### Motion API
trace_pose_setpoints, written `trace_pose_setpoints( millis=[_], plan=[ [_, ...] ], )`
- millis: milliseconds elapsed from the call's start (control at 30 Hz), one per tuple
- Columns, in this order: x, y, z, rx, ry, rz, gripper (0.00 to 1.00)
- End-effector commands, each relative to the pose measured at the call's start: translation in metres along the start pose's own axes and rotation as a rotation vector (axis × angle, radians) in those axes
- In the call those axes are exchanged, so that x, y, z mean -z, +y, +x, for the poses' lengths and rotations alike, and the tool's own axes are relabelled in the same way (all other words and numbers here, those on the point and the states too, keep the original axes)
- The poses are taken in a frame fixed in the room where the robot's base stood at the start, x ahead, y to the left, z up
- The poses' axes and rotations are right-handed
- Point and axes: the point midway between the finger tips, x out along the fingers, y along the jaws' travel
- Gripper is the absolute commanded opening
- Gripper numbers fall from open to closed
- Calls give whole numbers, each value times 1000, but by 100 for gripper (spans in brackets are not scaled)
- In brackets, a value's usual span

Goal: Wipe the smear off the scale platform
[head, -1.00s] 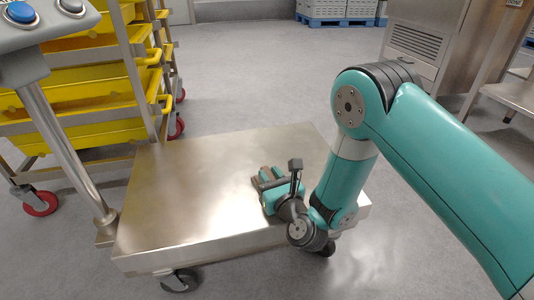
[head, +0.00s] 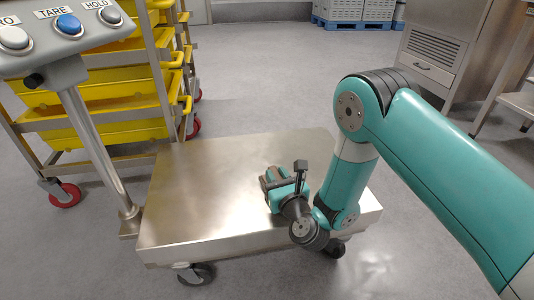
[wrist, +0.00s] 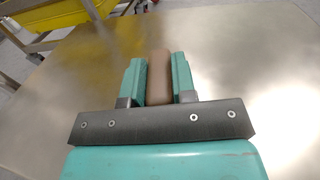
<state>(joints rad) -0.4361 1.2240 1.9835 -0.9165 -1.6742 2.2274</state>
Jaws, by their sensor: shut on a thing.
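The scale platform (head: 205,190) is a bare, shiny steel plate on casters in the middle of the head view; it also fills most of the wrist view (wrist: 60,90). My gripper (head: 272,183) is low over its right half, pointing left and away. In the wrist view, my gripper (wrist: 158,85) is shut on a brown block-like wiper (wrist: 158,72), held between its two teal fingers. I cannot tell whether the wiper touches the plate. I cannot make out a clear smear; the plate shows soft reflections and bright glare.
A post with a button console (head: 70,30) rises at the platform's left edge. A rack of yellow trays (head: 95,85) stands behind on the left. A steel cabinet (head: 435,45) is at back right. Open grey floor (head: 280,75) lies beyond the platform.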

Motion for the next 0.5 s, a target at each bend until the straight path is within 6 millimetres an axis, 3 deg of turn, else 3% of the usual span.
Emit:
trace_pose_setpoints(
  millis=[33,500],
  plan=[
    [-12,2,1,-3,-4,0,0],
    [-54,7,1,-11,-3,1,0]
  ],
)
